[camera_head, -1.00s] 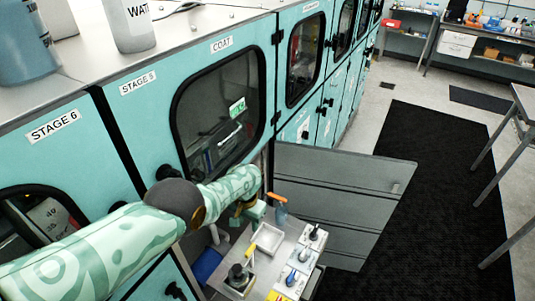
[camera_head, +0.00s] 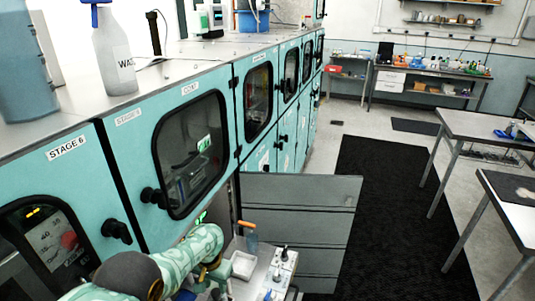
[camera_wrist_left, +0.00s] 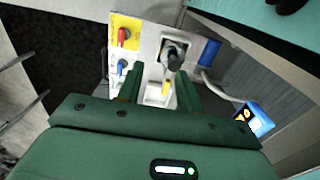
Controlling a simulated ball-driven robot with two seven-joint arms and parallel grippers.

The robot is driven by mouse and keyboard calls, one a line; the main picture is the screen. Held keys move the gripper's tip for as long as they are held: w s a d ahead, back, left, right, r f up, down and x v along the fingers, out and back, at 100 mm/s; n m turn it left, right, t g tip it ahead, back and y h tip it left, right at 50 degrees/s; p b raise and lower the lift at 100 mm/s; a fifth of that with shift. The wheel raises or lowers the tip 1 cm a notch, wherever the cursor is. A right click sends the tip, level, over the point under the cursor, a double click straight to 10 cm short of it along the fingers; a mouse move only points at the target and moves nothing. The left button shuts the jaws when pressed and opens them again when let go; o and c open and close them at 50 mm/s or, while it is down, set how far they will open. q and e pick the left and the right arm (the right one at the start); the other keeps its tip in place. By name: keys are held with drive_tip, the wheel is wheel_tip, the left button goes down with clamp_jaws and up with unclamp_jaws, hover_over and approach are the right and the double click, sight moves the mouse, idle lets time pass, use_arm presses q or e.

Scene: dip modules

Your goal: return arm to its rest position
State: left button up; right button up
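My left arm, with a green and white pattern, enters at the bottom left of the head view. Its gripper (camera_head: 207,280) is near the open compartment's pull-out tray, partly hidden by the wrist. In the left wrist view the two green fingers (camera_wrist_left: 172,98) stand apart. A dark knob-like tool (camera_wrist_left: 174,54) and a yellow-tipped piece show beyond and between them, and I see nothing clamped. My right gripper is in neither view.
A grey drawer-like door (camera_head: 300,222) stands open beside the tray. A white box (camera_head: 243,265) and an orange-handled tool (camera_head: 248,236) are near the gripper. Red and blue switches (camera_wrist_left: 122,67) sit beside it. A dark mat (camera_head: 385,200) covers the floor to the right.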

use_arm(q)
drive_tip(key=w+r+t, duration=0.1)
drive_tip(key=w+t, duration=0.3)
drive_tip(key=w, duration=0.3)
drive_tip(key=s+a+f+t+b, duration=0.1)
drive_tip(key=s+a+f+b, duration=0.15)
drive_tip(key=s+f, duration=0.5)
drive_tip(key=s+a+f+b, duration=0.1)
drive_tip(key=s+f+b, duration=0.3)
drive_tip(key=f, duration=0.7)
drive_tip(key=s+a+f+t+b, duration=0.1)
drive_tip(key=s+a+f+b, duration=0.15)
drive_tip(key=s+f, duration=0.55)
drive_tip(key=s+a+f+g+b, duration=0.1)
drive_tip(key=s+f, duration=0.5)
drive_tip(key=s, duration=0.6)
drive_tip(key=s+a+f+g+b, duration=0.1)
drive_tip(key=s+f+b, duration=0.3)
drive_tip(key=s, duration=0.9)
drive_tip(key=s+a+f+g+b, duration=0.2)
drive_tip(key=s+f+g+b, duration=0.1)
drive_tip(key=s+f, duration=0.6)
drive_tip(key=s, duration=0.4)
drive_tip(key=shift+f, duration=0.25)
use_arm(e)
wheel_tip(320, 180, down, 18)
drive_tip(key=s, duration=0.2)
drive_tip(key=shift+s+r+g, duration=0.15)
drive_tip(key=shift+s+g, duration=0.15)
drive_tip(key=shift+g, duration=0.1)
